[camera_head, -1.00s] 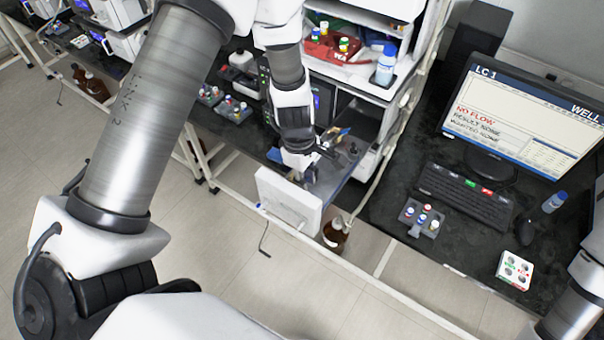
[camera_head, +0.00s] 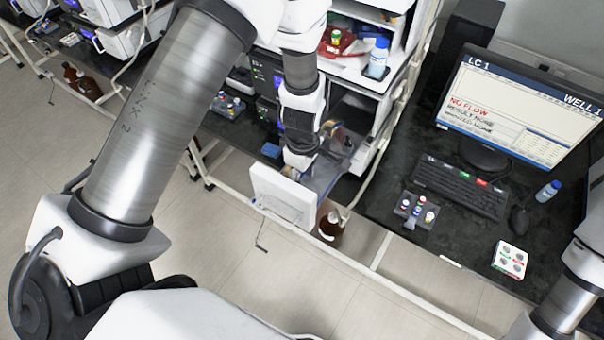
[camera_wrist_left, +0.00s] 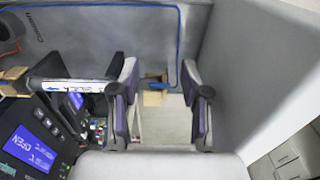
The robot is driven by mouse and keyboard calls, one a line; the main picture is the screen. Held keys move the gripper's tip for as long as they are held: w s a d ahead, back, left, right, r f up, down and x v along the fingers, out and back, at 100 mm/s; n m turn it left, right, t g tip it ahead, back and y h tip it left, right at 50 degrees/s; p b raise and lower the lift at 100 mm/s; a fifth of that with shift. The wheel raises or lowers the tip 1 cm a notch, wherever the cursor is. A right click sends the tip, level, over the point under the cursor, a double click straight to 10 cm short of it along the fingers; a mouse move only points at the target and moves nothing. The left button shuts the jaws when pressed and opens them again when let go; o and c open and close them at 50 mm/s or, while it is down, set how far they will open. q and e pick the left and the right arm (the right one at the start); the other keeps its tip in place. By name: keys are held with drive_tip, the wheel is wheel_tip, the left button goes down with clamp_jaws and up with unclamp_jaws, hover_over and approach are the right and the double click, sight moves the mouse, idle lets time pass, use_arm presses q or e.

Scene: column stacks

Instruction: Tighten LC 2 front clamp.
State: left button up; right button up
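My left gripper (camera_wrist_left: 163,103) is open in the left wrist view, with one finger on each side of a gap. A slim white column (camera_wrist_left: 85,87) with a lettered label and dark ends lies left of the fingers, its right end close to the left finger. A small tan block (camera_wrist_left: 155,98) shows between the fingers; I cannot tell whether it is the front clamp. A similar tan block (camera_wrist_left: 12,80) shows by the column's left end. In the head view, my left gripper (camera_head: 298,165) is low behind an open white door (camera_head: 283,196), its fingertips mostly hidden. My right gripper is out of view.
A dark unit with a blue screen reading OPEN (camera_wrist_left: 32,148) is at the lower left of the wrist view. Grey walls (camera_wrist_left: 245,70) close in the right side. In the head view, a brown bottle (camera_head: 331,224) stands beside the door; a monitor (camera_head: 522,108) labelled LC 1 is right.

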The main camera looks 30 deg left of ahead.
sight(303, 175)
use_arm(q)
wheel_tip(303, 175, up, 12)
idle(0.6)
drive_tip(key=shift+w+d, duration=0.1)
